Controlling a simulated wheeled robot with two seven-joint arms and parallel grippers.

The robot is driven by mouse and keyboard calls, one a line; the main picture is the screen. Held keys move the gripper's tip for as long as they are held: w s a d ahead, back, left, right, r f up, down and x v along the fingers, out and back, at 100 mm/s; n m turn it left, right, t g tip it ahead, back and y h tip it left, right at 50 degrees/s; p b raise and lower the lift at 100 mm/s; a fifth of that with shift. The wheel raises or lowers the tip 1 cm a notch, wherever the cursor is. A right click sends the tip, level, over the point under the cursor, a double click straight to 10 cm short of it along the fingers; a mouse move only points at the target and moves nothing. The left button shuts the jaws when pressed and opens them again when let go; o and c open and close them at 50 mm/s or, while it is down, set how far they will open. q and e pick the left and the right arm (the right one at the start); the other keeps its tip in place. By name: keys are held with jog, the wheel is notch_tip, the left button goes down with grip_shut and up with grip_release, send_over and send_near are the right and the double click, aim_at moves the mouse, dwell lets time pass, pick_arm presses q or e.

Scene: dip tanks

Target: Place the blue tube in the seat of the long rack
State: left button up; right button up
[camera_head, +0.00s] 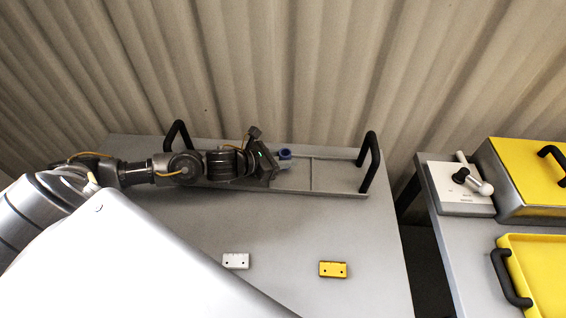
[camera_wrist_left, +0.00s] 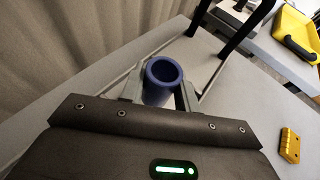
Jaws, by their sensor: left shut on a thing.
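The blue tube (camera_head: 285,154) is small in the head view, at the tip of my left gripper (camera_head: 279,161). In the left wrist view the tube (camera_wrist_left: 162,82) stands roughly upright with its open top toward the camera. My left gripper (camera_wrist_left: 160,92) is shut on it, a finger on each side. The long rack (camera_head: 338,176) is a grey tray with a black handle at each end and a divider across it. The tube is over the rack's middle part. I cannot tell whether its lower end touches the rack. My right gripper does not show.
A white block (camera_head: 236,261) and a yellow block (camera_head: 333,269) lie on the grey table (camera_head: 375,235) in front of the rack. A corrugated wall stands behind. On a second table at the right are a white lever box (camera_head: 458,190), a yellow-lidded tank (camera_head: 530,175) and a yellow tray (camera_head: 540,270).

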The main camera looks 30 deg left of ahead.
aim_at(283, 173)
pick_arm(q)
jog(key=shift+w+a+f, duration=0.15)
jog(key=shift+a+f, duration=0.1)
jog(key=shift+f, duration=0.1)
jog(key=f, duration=0.1)
jog(key=f+p, duration=0.1)
jog(key=f, duration=0.1)
jog(key=shift+w+a, duration=0.1)
jog(key=shift+a, duration=0.1)
jog(key=shift+f, duration=0.25)
jog(key=shift+f, duration=0.2)
jog(key=o, duration=1)
jog(key=shift+r, duration=0.15)
